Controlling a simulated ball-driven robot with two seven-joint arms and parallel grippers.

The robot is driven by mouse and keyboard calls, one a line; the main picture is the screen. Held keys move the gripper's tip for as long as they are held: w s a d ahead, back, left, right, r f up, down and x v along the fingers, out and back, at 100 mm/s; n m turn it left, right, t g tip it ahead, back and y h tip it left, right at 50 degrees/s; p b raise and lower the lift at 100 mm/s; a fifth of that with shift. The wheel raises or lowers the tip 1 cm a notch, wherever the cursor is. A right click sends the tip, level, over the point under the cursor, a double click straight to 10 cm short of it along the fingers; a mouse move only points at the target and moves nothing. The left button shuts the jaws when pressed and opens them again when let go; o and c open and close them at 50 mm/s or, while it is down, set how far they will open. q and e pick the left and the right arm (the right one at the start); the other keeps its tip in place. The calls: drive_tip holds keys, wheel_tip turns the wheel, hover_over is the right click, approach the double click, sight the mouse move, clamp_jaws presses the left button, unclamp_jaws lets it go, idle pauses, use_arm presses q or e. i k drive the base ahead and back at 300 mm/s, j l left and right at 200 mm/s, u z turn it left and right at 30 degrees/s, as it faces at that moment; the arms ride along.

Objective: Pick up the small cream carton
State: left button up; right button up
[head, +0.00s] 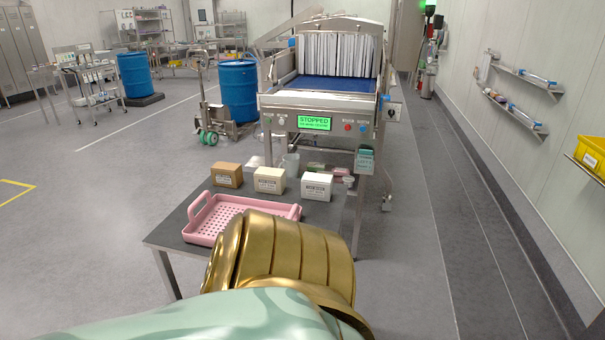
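The small cream carton (269,180) stands upright on a dark-topped table (172,235), with a printed label on its front. It is the middle one of a row of three small cartons. A brown carton (227,175) stands to its left and a white carton (317,186) to its right, with small gaps between them. My gold and mint arm fills the bottom middle of the view and hides the front right of the table. Neither gripper shows, so nothing can be seen in their hold.
A pink perforated tray (203,206) with raised handles lies in front of the cartons, partly behind my arm. Clear and pinkish items lie behind the cartons. A conveyor tunnel (318,90) with a strip curtain and a green "STOPPED" display stands beyond. Floor is open on the left.

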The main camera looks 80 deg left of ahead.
sight(271, 184)
drive_tip(key=k+l+u, duration=0.1)
drive_tip(key=u, duration=2.75)
